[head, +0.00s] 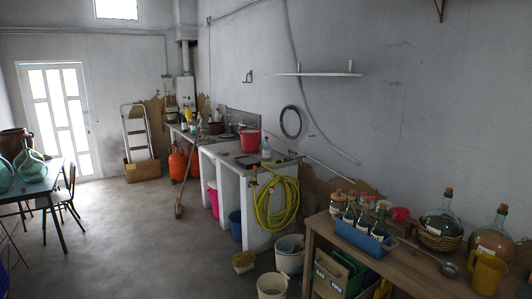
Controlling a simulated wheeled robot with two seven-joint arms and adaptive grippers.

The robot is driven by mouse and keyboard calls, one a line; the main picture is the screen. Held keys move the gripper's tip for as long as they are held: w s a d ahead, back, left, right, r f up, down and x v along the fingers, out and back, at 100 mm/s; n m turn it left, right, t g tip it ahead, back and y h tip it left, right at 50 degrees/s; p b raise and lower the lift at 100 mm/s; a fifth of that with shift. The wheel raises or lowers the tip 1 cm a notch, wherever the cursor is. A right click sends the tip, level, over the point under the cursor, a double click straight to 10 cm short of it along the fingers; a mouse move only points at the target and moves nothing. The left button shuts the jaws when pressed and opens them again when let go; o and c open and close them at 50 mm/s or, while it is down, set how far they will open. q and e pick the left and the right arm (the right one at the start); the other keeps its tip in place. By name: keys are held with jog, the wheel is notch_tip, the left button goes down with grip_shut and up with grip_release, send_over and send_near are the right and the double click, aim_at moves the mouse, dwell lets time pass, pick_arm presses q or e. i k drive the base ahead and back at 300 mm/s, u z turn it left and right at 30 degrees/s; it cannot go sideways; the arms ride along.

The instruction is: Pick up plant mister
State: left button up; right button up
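I cannot make out a plant mister for certain. A small pale bottle (266,149) stands upright on the white masonry counter, just right of the red bucket; it is too small to tell whether it has a spray head. Several small bottles stand at the far end of the counter by the wall, also too small to tell apart. Neither of my grippers is in view.
A wooden table (424,268) at right holds corked demijohns, a blue bottle crate (362,236) and a yellow jug (487,273). Buckets stand before the counter, where a yellow hose (277,203) hangs. A dark table (48,182) stands left. The middle floor is clear.

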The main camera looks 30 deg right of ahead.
aim_at(266, 147)
jog(key=u, duration=0.2)
jog(key=i, duration=5.65)
jog(key=z, duration=0.4)
